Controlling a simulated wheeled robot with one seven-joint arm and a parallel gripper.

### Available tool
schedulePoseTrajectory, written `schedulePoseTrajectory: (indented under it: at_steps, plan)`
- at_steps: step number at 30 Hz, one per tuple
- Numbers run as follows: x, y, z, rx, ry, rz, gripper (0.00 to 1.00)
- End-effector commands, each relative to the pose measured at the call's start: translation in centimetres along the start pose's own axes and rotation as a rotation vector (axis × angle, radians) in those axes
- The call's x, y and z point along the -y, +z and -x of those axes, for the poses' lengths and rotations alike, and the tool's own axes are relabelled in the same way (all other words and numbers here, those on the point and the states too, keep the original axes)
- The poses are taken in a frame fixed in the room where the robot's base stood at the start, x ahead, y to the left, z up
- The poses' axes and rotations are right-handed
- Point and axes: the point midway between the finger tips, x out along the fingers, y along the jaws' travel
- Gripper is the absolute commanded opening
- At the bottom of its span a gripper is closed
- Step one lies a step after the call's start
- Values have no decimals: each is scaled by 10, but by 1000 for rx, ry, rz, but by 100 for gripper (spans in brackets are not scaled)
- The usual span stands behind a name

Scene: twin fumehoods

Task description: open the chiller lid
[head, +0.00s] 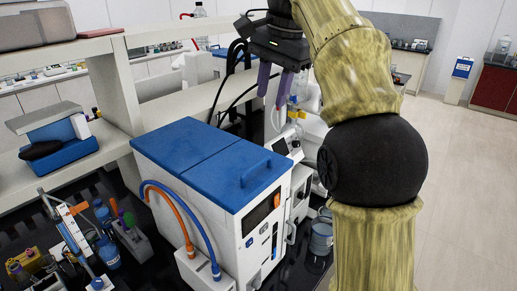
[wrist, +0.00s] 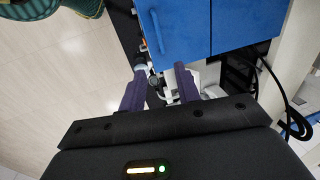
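The chiller (head: 200,205) is a white box with a blue lid (head: 185,150) in two panels, lying flat and closed on top. A blue handle (head: 256,172) stands on the lid near its right edge. In the wrist view the blue lid (wrist: 185,28) is at the top and its handle (wrist: 156,32) lies ahead of the fingers. My gripper (head: 272,97) has two purple fingers pointing down, beyond the chiller's far right corner and higher than the lid. In the wrist view my gripper (wrist: 160,72) is open with nothing held, apart from the handle.
An orange hose (head: 172,215) and a blue hose (head: 195,220) loop at the chiller's front. Left of it stand bottles (head: 108,250) and a blue-and-white device (head: 58,150). Glassware and a white instrument (head: 285,145) sit behind. The floor (head: 465,190) at right is clear.

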Motion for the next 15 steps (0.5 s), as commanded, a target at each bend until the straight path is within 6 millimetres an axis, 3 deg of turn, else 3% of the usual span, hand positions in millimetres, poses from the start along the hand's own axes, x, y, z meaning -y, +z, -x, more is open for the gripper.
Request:
schedulePoseTrajectory:
  at_steps: [9,15]
  plan:
    - [1,1,-3,1,0,4,33]
    - [0,1,-21,2,2,4,33]
